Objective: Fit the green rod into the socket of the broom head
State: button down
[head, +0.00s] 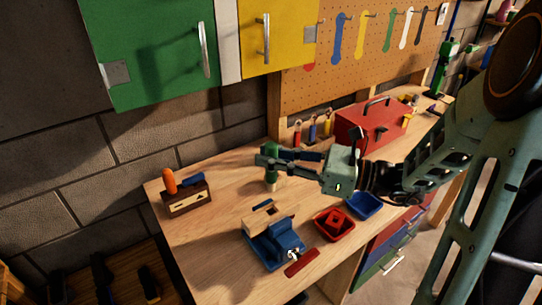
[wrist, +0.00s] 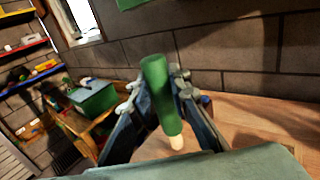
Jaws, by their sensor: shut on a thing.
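My gripper (head: 266,160) is shut on the green rod (head: 271,177) above the workbench. The rod stands roughly upright in the head view, with a short pale tip at its lower end. In the wrist view the rod (wrist: 160,92) lies between the two fingers, its pale tip towards the palm side. A pale wooden block (head: 262,214), which looks like the broom head, sits at the blue vise (head: 274,246). It is below the rod in the picture, and the rod is apart from it. A dark opening shows on its top, but I cannot see inside the socket clearly.
A wooden holder (head: 188,201) with orange and blue handles stands at the bench's left. A red bin (head: 334,226) and a blue bin (head: 363,206) lie right of the vise. A red toolbox (head: 367,128) stands behind my arm. Bare bench (head: 222,228) lies left of the vise.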

aim_at(271, 190)
jog(key=shift+r, duration=0.1)
jog(key=shift+f+b, duration=2.6)
jog(key=shift+f, duration=1.65)
jog(key=shift+f, duration=0.25)
jog(key=shift+f+b, duration=0.4)
jog(key=shift+f, duration=0.1)
jog(key=c, duration=1.7)
grip_release()
jog(key=shift+c, duration=0.2)
jog(key=v, duration=1.2)
